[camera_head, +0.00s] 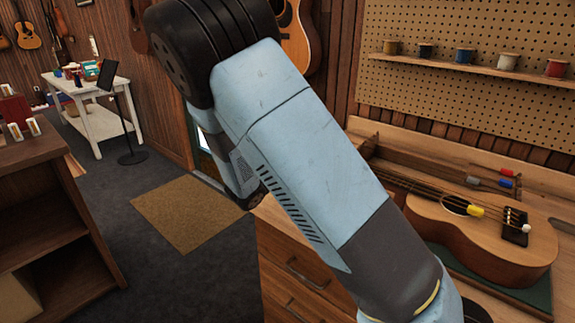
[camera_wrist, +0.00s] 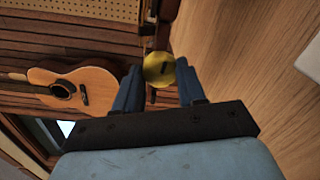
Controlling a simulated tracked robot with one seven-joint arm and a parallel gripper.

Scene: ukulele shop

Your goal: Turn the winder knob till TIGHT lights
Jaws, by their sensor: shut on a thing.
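In the wrist view, a round yellow knob (camera_wrist: 157,68) with a dark mark on its face sits between the two blue fingers of my gripper (camera_wrist: 160,74). My gripper is shut on this knob, which looks like the winder knob. In the head view, my arm hides the gripper and the knob. A tan ukulele (camera_head: 475,239) lies on the workbench at the right, with a small yellow piece near its soundhole. No TIGHT light can be made out in either view.
Thread spools stand on a shelf (camera_head: 470,68) on the pegboard (camera_head: 455,25) above the bench. Drawers (camera_head: 300,272) are below my arm. A brown cabinet (camera_head: 45,215) stands at left, with a mat (camera_head: 190,213) on open floor. A guitar (camera_wrist: 50,88) hangs in the wrist view.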

